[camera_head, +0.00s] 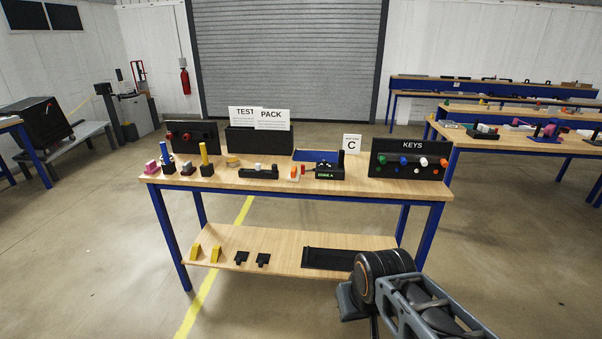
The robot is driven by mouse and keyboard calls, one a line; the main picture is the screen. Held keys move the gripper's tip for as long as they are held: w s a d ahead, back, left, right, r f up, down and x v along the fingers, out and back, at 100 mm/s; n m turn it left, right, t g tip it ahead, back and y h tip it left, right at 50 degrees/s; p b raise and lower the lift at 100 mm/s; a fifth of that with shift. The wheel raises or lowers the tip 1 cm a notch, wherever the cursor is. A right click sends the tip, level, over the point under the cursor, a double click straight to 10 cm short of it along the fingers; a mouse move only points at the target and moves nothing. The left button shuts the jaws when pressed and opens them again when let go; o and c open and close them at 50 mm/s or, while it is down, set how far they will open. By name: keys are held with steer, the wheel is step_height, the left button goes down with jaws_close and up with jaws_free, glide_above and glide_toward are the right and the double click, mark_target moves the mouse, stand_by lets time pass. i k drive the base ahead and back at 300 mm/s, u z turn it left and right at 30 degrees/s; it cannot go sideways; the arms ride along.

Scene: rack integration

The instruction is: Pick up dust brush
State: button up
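I cannot clearly single out the dust brush at this size. My arm shows at the lower right, in front of the bench and apart from these items. My gripper's fingers are not visible.
A black KEYS panel (408,144), a C sign (352,143), a black TEST PACK bin (258,139) and a ZONE A unit (325,173) stand on the bench. The lower shelf (285,240) holds yellow wedges and black parts. More benches stand back right. The floor in front is clear.

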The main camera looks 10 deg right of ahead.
mark_target(292, 176)
steer(key=u, duration=0.05)
steer(key=i, duration=1.95)
steer(key=u, duration=0.45)
